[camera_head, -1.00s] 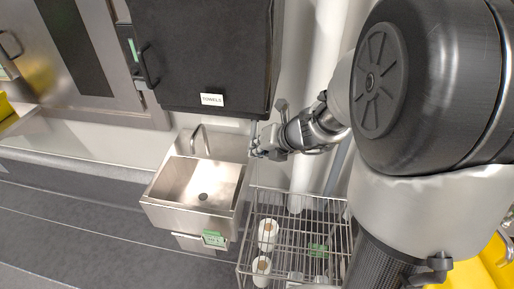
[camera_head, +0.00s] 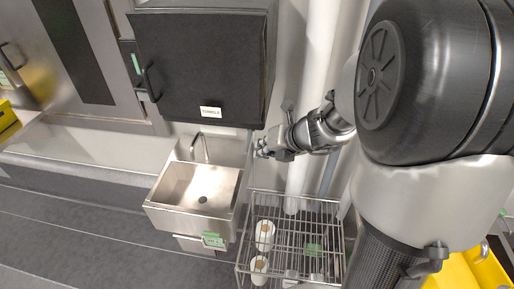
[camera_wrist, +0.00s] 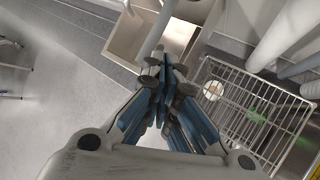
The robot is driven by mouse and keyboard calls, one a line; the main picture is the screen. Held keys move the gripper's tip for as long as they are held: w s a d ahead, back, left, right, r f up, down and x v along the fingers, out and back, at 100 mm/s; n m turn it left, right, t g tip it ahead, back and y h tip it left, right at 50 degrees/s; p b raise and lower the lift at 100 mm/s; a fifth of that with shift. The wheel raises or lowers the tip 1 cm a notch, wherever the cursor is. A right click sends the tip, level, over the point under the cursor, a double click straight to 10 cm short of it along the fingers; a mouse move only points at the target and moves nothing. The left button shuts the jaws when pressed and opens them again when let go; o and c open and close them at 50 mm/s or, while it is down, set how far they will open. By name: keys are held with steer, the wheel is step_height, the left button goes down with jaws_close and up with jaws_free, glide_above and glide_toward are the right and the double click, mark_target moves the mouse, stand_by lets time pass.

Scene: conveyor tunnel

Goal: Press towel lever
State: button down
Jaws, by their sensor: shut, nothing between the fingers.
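The towel dispenser is a large dark box (camera_head: 200,65) on the wall above the sink, with a white TOWELS label (camera_head: 210,112) at its lower front edge. I cannot make out a separate lever on it. My gripper (camera_head: 265,148) is just below and to the right of the box's lower right corner, pointing left. It looks apart from the box, though depth is hard to judge. In the wrist view, the blue-padded fingers of my gripper (camera_wrist: 163,65) are shut and empty, with the sink behind their tips. The dispenser is not recognisable in that view.
A steel sink (camera_head: 195,192) with a curved faucet (camera_head: 200,146) is left of my gripper. A wire rack (camera_head: 296,210) holding white rolls (camera_head: 264,235) stands below it. A pale vertical pipe (camera_head: 304,150) runs behind my arm.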

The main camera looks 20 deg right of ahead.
steer(key=w+p+v, duration=0.1)
steer(key=p+v, duration=0.2)
steer(key=v, duration=0.5)
steer(key=shift+s+d+r, duration=0.2)
steer(key=shift+d+r, duration=0.25)
steer(key=shift+r, duration=0.05)
